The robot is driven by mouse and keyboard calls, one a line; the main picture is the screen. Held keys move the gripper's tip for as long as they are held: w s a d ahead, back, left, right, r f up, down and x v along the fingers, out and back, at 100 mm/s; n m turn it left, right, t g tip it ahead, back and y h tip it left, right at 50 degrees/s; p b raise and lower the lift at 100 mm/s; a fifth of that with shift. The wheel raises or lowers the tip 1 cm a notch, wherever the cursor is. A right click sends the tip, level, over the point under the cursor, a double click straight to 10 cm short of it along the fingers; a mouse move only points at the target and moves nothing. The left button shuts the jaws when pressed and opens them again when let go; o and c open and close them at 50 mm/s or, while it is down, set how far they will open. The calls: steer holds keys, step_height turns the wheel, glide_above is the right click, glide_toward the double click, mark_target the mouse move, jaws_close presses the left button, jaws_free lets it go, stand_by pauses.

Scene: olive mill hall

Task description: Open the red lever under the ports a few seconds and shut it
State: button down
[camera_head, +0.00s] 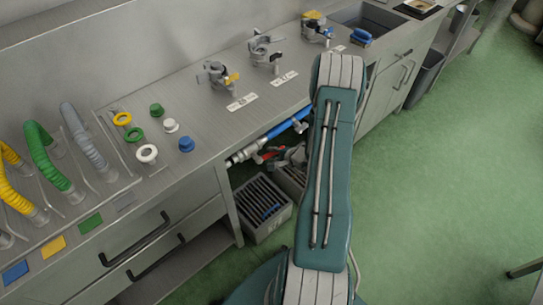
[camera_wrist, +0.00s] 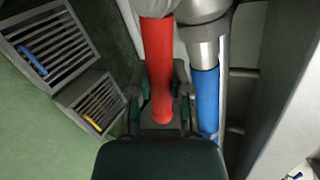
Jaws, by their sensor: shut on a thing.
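The red lever (camera_head: 262,157) sits under the counter beside a metal valve (camera_head: 246,152) on a pipe with a blue section (camera_head: 290,126). In the wrist view the red lever (camera_wrist: 158,60) runs down the middle, about parallel to the blue pipe (camera_wrist: 207,100) on its right. My gripper (camera_wrist: 161,106) has a finger on each side of the lever's free end and is shut on it. In the head view my gripper (camera_head: 291,157) is partly hidden by my arm. Three clamp fittings, likely the ports (camera_head: 219,76), stand on the counter above, each by a white label.
Two slotted grey crates (camera_head: 250,222) stand on the floor under the counter; they also show in the wrist view (camera_wrist: 62,77). A cabinet wall (camera_head: 229,195) borders the opening on the left. Coloured caps and hoses lie on the counter (camera_head: 205,125). Green floor (camera_head: 440,180) is clear at right.

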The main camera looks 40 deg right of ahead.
steer(key=shift+r+n+h, duration=0.2)
steer(key=shift+n+h, duration=0.1)
steer(key=shift+h, duration=0.1)
stand_by(0.3)
steer(key=c, duration=0.5)
jaws_free()
steer(key=shift+c, duration=0.2)
steer(key=v, duration=1.2)
steer(key=shift+d, duration=0.1)
